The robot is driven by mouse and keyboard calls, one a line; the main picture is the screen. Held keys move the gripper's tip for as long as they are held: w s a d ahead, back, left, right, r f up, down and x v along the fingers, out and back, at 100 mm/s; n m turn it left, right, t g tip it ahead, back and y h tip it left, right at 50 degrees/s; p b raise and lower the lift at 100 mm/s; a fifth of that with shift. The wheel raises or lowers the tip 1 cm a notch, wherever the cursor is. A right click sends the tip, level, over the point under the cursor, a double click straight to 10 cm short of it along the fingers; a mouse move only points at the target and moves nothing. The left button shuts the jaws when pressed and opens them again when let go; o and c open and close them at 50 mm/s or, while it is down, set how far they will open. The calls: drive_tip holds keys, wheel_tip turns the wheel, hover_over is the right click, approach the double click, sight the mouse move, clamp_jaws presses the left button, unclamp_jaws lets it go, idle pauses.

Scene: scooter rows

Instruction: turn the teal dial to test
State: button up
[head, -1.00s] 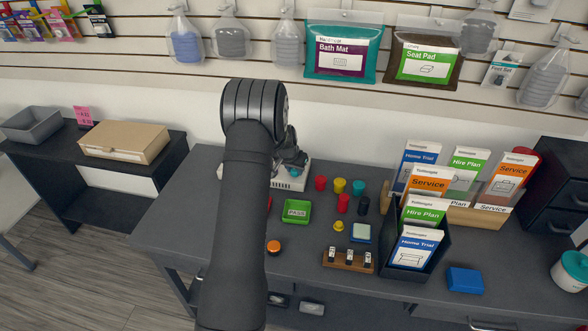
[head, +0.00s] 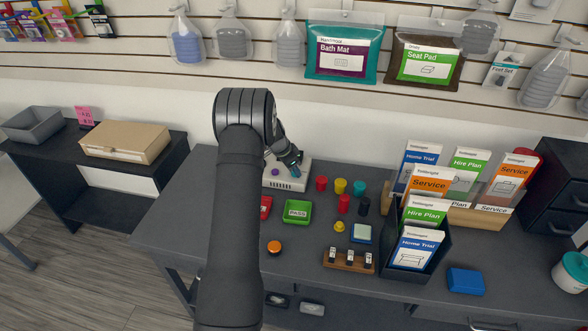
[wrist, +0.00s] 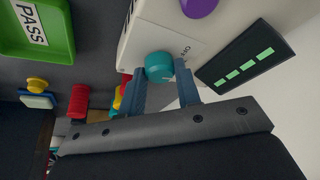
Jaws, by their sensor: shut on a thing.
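The teal dial (wrist: 159,66) is a round knob on the face of a white box (wrist: 150,22), which also shows in the head view (head: 301,180). My gripper (wrist: 160,82) is shut on the dial, one grey finger on each side of it. In the head view my gripper (head: 292,168) is over the right part of the box, and the dial is mostly hidden there. Lettering is printed on the box beside the dial, but I cannot read which mark the dial faces.
A purple knob (wrist: 199,6) is on the same box. A dark panel with green bars (wrist: 245,58) is close by. A green PASS tray (head: 297,212), a red tray (head: 265,207) and several coloured pegs stand around. A card rack (head: 418,278) is at the right.

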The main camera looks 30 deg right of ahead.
drive_tip(key=shift+w+m, duration=0.1)
drive_tip(key=shift+m, duration=0.5)
drive_tip(key=o, duration=1)
drive_tip(key=shift+c, duration=0.2)
drive_tip(key=v, duration=1.7)
drive_tip(key=shift+w+r, duration=0.25)
drive_tip(key=shift+w, duration=0.1)
